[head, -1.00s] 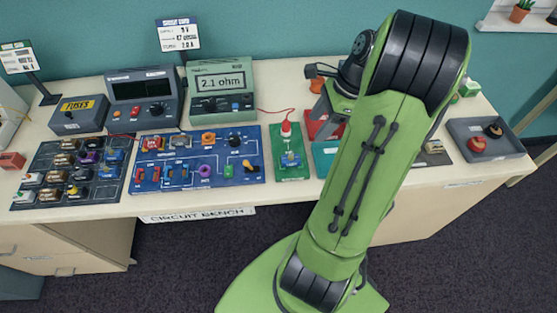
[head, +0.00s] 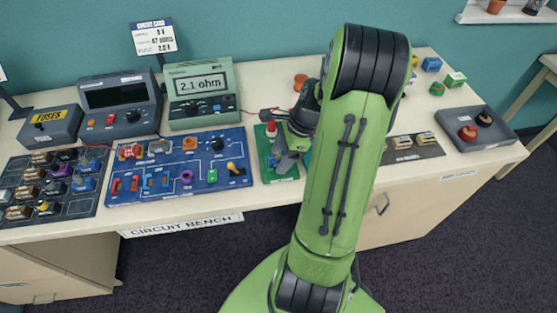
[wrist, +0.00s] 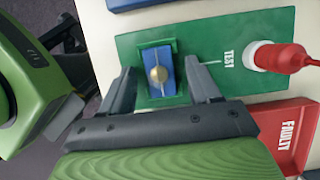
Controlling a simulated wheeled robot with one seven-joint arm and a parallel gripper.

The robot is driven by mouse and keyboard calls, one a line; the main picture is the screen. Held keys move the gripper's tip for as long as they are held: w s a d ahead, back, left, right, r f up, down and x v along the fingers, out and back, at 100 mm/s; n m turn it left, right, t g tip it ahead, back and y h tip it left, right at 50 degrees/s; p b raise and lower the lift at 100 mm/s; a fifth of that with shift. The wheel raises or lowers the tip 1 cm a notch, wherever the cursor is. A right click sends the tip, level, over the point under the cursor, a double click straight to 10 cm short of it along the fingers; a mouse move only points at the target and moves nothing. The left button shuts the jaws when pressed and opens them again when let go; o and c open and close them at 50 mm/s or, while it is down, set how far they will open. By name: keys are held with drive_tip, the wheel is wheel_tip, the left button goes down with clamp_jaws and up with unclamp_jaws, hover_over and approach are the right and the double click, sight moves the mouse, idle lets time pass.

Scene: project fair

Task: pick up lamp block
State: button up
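The lamp block is a small blue block with a yellowish dome (wrist: 158,73) in a green holder on the green TEST board (wrist: 222,28), seen in the wrist view. My gripper (wrist: 158,67) is open, with one finger on each side of the block. Whether the fingers touch it I cannot tell. In the head view my gripper (head: 286,162) is low over the green board (head: 266,168) and hides the lamp block.
A red probe (wrist: 285,57) stands on the board beside the block. A red FAULTY tray (wrist: 290,140) lies close by. The blue circuit board (head: 165,200) is left of the green board, with the 2.1 ohm meter (head: 200,108) behind. A grey tray (head: 495,143) is at the right.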

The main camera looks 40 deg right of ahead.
clamp_jaws()
wheel_tip(320, 180, up, 10)
drive_tip(key=p, duration=0.3)
drive_tip(key=shift+p, duration=0.4)
wheel_tip(320, 180, up, 3)
drive_tip(key=p, duration=0.4)
